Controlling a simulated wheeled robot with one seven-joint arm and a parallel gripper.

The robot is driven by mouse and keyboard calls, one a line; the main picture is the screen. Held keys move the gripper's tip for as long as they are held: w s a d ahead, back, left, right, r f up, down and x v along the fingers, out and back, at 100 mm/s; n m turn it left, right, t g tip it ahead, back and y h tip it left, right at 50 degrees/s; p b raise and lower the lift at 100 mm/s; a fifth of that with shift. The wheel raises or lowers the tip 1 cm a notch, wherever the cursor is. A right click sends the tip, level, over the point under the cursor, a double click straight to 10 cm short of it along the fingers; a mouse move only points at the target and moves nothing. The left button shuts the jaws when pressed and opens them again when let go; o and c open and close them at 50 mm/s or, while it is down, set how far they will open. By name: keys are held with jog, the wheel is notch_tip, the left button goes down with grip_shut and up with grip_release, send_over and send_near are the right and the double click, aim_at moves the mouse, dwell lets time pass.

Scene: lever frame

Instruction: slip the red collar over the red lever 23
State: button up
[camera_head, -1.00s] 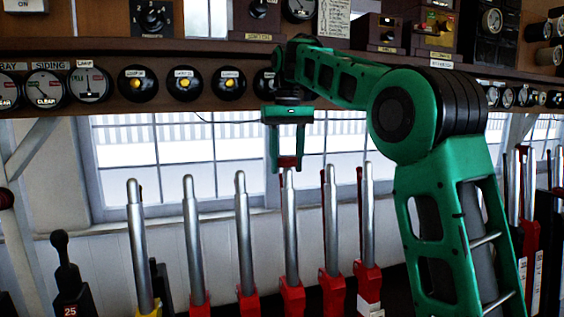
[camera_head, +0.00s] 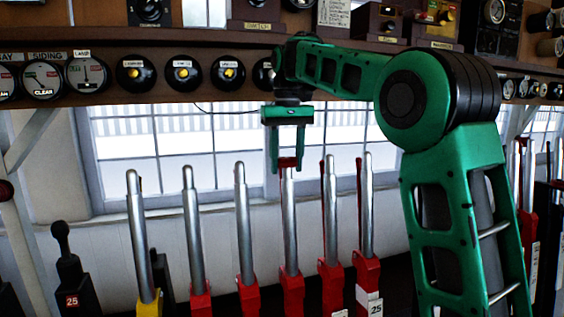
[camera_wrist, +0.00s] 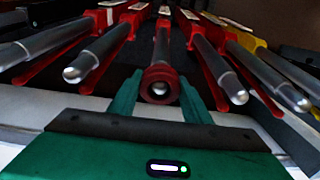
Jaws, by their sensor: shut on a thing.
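My gripper (camera_head: 287,168) points down and is shut on the red collar (camera_head: 288,162), a short ring. The collar is at the top end of a silver lever (camera_head: 289,220) with a red base, the third red one from the left. In the wrist view, the collar (camera_wrist: 158,84) sits between my fingers (camera_wrist: 160,98), and the lever's rounded silver tip shows inside its opening. The lever's shaft (camera_wrist: 161,48) runs on beyond it, roughly in line. How far the tip is through the ring is hard to tell. I cannot read this lever's number.
Similar red-based levers stand close on both sides, at left (camera_head: 242,220) and right (camera_head: 331,210). A yellow-based lever (camera_head: 140,235) and a short black lever marked 25 (camera_head: 70,270) stand farther left. A shelf with dials (camera_head: 180,72) runs above, behind my arm.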

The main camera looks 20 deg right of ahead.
jog(key=shift+s+f, duration=0.15)
jog(key=shift+f, duration=0.7)
jog(key=shift+f, duration=0.3)
jog(key=shift+s+f, duration=0.1)
jog(key=shift+f, duration=0.1)
jog(key=o, duration=1.1)
jog(key=shift+o, duration=1)
jog(key=shift+s+r, duration=0.1)
jog(key=shift+r, duration=4.45)
